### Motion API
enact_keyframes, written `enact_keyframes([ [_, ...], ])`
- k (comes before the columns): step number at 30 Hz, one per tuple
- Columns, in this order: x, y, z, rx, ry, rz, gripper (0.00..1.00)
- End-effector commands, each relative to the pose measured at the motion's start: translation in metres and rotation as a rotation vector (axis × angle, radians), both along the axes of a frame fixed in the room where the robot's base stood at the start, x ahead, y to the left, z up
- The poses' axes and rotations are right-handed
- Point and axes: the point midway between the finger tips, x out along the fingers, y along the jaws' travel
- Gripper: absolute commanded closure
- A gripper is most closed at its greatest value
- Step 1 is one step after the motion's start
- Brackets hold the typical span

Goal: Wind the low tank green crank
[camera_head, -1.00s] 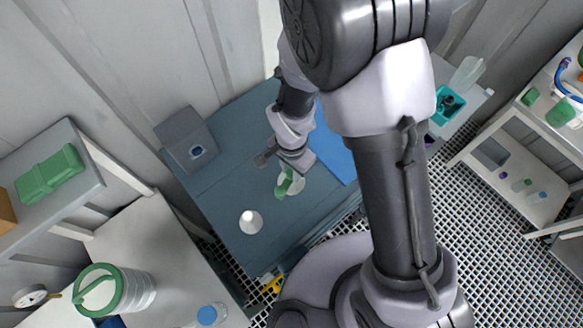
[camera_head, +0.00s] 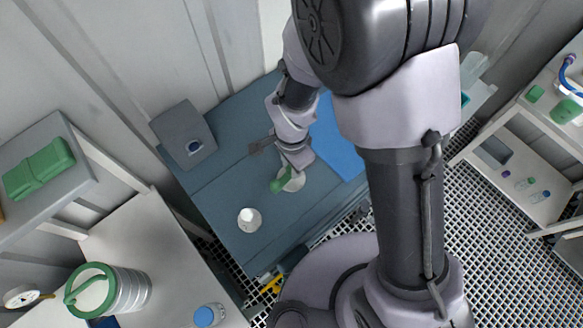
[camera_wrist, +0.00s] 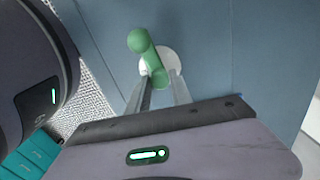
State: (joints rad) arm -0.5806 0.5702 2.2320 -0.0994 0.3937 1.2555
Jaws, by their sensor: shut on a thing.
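The green crank (camera_head: 281,181) sits on a low round white top (camera_head: 298,181) on the blue-grey bench. In the wrist view the green crank (camera_wrist: 139,42) reaches from between my fingers toward the upper left, with the white top (camera_wrist: 172,60) beside it. My gripper (camera_head: 290,171) comes down over the crank from behind. In the wrist view my gripper (camera_wrist: 160,78) is shut on the crank's near end. The fingers hide part of the white top, and the tank's body is not clearly visible.
A white conical vessel (camera_head: 249,220) stands on the bench (camera_head: 225,180) in front of the crank. A grey box (camera_head: 184,133) with a blue dial is at the back left. A blue mat (camera_head: 338,145) lies to the right. A metal canister (camera_head: 134,291) stands at lower left.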

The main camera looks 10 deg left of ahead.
Motion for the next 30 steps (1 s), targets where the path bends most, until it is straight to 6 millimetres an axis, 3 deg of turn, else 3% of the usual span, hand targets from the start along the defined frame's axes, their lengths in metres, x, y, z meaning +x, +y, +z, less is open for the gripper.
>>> enact_keyframes([
  [4,0.001,0.001,-0.003,0.003,-0.004,-0.119,1.0],
  [12,0.0,0.0,0.0,0.001,-0.001,-0.13,1.0],
  [13,0.0,0.0,0.0,0.001,-0.001,-0.13,0.7],
  [16,0.0,0.0,0.0,0.001,-0.001,-0.129,0.52],
  [26,0.0,0.0,0.003,0.001,-0.002,-0.128,0.52],
  [30,0.001,0.001,0.028,0.003,-0.005,-0.128,0.52],
])
